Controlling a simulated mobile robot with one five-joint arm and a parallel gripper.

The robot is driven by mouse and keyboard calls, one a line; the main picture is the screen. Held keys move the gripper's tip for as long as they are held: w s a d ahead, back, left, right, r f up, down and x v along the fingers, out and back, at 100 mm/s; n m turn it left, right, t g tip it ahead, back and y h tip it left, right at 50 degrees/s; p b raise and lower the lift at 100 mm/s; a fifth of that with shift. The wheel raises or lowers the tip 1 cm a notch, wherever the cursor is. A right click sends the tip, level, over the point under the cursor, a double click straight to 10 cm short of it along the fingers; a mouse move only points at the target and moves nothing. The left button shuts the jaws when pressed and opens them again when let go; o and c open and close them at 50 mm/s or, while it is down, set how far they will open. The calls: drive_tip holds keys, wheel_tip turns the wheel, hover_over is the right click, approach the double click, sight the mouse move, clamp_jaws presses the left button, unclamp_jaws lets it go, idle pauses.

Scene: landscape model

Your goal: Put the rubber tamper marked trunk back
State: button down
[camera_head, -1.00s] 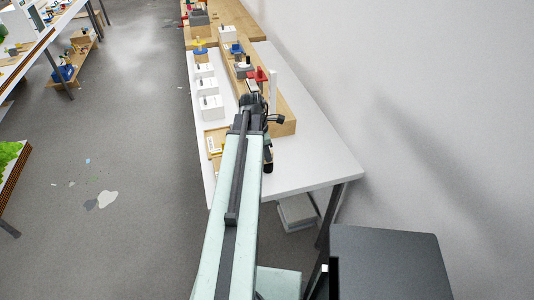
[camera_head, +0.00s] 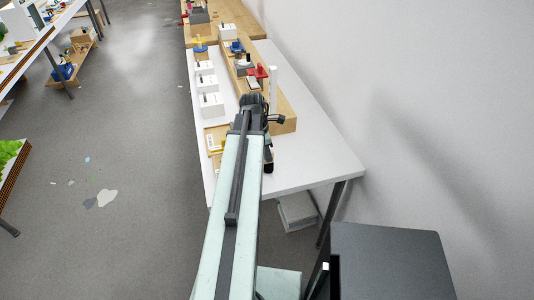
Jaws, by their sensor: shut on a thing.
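My gripper (camera_head: 256,108) is at the far end of my arm, over the near part of the long wooden rack (camera_head: 285,126) on the white table. It is mostly hidden behind my own wrist, so its fingers and what they hold do not show clearly. The dark piece below the wrist, beside the arm, is too small to identify. I cannot read any trunk label or pick out the rubber tamper marked trunk. A red-topped item (camera_head: 261,71) and a blue item (camera_head: 237,47) stand in the rack beyond my gripper.
White boxes (camera_head: 211,105) line the table's left side. A wooden tray (camera_head: 212,139) with yellow bits lies left of my arm. A white post (camera_head: 273,82) stands right of the rack. The white table (camera_head: 310,160) is clear at its front right; the wall is close on the right.

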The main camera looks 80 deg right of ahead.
drive_tip(key=shift+f, duration=0.15)
drive_tip(key=c, duration=1.2)
unclamp_jaws()
drive_tip(key=shift+o, duration=0.2)
drive_tip(key=p+v, duration=0.7)
drive_tip(key=v, duration=0.1)
drive_tip(key=shift+p, duration=0.3)
